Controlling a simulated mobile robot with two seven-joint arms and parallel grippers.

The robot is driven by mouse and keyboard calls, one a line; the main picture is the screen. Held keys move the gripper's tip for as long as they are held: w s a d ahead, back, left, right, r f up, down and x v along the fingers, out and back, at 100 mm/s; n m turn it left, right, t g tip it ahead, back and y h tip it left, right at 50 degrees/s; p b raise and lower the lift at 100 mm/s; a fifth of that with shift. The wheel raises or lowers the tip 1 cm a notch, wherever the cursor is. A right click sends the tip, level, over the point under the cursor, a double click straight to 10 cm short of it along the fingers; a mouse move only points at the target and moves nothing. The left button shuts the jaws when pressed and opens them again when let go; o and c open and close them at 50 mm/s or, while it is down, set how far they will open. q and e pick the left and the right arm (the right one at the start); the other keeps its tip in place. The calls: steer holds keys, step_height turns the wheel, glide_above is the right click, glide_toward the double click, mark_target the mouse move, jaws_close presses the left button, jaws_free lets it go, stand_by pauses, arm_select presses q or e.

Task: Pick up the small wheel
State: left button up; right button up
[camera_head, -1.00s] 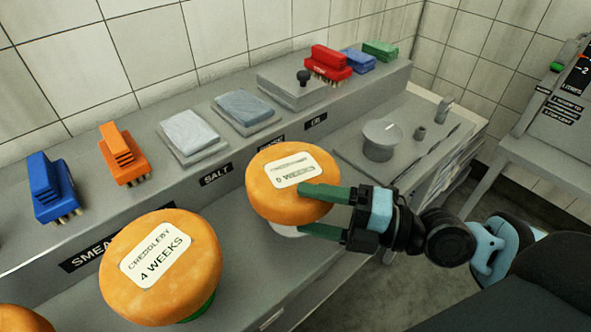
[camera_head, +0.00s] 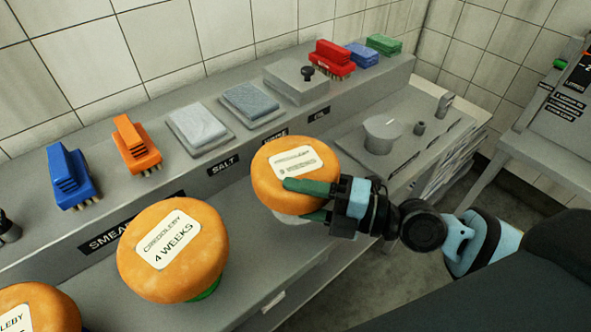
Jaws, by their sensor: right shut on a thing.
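The small orange cheese wheel (camera_head: 272,185) with a white label is at the middle of the head view, tilted. It is the smaller of the two wheels that show whole. My right gripper (camera_head: 300,202) comes in from the right and is shut on this wheel, one green finger across its top and the other at its lower side. A pale round stand (camera_head: 291,219) shows partly beneath the wheel; I cannot tell whether they touch. My left gripper is not in view.
A larger wheel labelled "Creddleby 4 weeks" (camera_head: 172,262) stands on a green base at left. Another wheel (camera_head: 38,308) is cut off at the lower left. The raised shelf behind holds blue (camera_head: 70,175), orange (camera_head: 136,145) and red (camera_head: 331,58) brushes and folded cloths (camera_head: 200,125).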

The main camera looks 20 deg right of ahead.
steer(key=c, duration=0.5)
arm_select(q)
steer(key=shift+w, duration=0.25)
arm_select(e)
steer(key=shift+r, duration=0.15)
jaws_close()
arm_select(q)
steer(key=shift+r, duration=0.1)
